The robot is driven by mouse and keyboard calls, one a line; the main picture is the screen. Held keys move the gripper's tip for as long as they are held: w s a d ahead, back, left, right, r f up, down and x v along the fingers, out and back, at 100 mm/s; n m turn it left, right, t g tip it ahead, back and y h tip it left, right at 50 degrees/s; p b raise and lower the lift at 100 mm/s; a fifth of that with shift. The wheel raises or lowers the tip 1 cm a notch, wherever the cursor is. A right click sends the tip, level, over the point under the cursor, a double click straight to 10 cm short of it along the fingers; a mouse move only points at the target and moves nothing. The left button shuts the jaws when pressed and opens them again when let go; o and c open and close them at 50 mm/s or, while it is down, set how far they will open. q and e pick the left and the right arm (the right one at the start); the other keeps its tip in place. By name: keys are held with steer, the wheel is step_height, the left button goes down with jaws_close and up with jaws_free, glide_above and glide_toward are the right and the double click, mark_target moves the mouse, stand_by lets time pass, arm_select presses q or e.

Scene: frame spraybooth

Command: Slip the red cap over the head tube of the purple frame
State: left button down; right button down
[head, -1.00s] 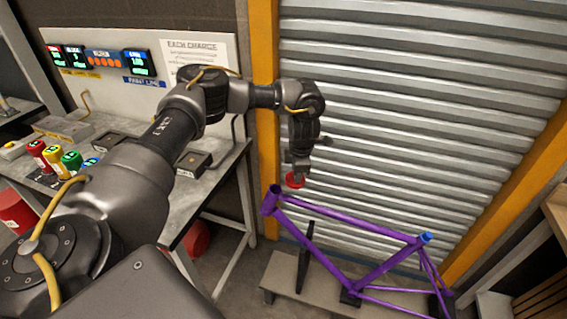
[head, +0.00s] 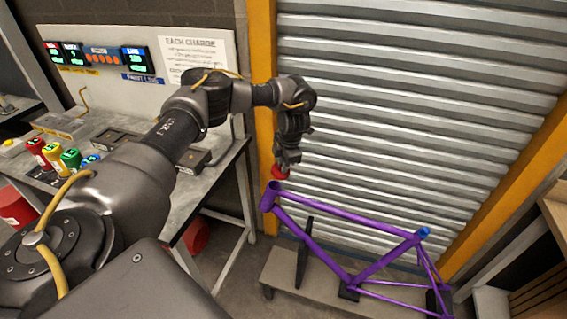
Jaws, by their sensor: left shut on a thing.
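The purple frame (head: 345,217) stands on a low grey stand at the lower right, in front of the shutter. Its head tube (head: 268,199) is at the frame's left end, with the top end upward. My left gripper (head: 281,166) points down and is shut on the red cap (head: 279,173). The cap is just above the head tube's top, slightly to its right. I cannot tell whether cap and tube touch. A blue cap (head: 423,233) sits on the frame's seat tube top at the right. My right gripper is not in view.
The grey stand (head: 268,272) holds the frame on dark posts. A workbench (head: 215,170) at the left carries red, yellow, green and blue containers and a display panel (head: 97,57). A corrugated shutter (head: 420,90) and orange posts stand close behind the frame.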

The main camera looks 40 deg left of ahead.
mark_target(279, 171)
arm_select(q)
steer(key=shift+b+x, duration=0.5)
steer(key=shift+x, duration=0.65)
steer(key=shift+s+b+x, duration=0.2)
steer(key=shift+b+x, duration=0.4)
steer(key=shift+x, duration=0.45)
steer(key=shift+s+b+x, duration=0.2)
steer(key=shift+b+x, duration=0.35)
steer(key=shift+x, duration=0.5)
steer(key=shift+a+f+b, duration=0.35)
steer(key=shift+f, duration=0.2)
steer(key=shift+s+f, duration=0.1)
steer(key=shift+f, duration=0.2)
steer(key=c, duration=1.3)
jaws_free()
steer(key=shift+a, duration=0.1)
steer(key=shift+o, duration=0.2)
